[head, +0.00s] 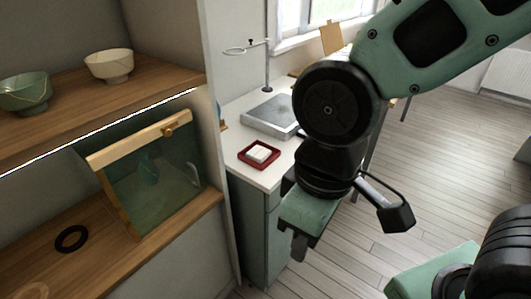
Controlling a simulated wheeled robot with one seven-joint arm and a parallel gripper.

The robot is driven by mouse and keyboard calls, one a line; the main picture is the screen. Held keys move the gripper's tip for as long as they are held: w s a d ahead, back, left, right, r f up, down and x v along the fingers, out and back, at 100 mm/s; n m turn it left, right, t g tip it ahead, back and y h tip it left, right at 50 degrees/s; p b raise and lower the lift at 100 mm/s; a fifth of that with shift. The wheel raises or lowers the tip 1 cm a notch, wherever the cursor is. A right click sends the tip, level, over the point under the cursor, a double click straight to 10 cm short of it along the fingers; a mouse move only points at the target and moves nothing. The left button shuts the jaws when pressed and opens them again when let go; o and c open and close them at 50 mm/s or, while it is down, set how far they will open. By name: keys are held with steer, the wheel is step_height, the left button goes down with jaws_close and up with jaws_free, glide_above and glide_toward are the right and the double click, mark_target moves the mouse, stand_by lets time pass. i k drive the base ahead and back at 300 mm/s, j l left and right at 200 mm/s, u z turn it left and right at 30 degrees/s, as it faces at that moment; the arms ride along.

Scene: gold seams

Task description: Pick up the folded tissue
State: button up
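A small white folded-looking item (258,153), perhaps the tissue, lies in a shallow red tray (272,164) on the white counter. It is too small to make out whether it is one piece or several. My gripper (300,246) hangs lower and to the right of the tray, past the counter's front edge in the picture, apart from both. It points downward. Its fingers overlap from this angle, so their opening is hidden. Nothing shows held in it.
A grey square plate (275,115) and a ring stand (267,70) stand behind the tray. At left, shelves hold a green bowl (24,93), a cream bowl (108,66), a glass-fronted box (150,175) and a black ring (71,239). Wooden floor (440,140) is open at right.

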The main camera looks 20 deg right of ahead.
mark_target(259, 154)
steer(key=i+j+z, duration=0.15)
steer(key=i+z, duration=0.15)
steer(key=i, duration=0.25)
steer(key=i+j+z, duration=0.3)
steer(key=i, duration=0.2)
steer(key=l, duration=0.05)
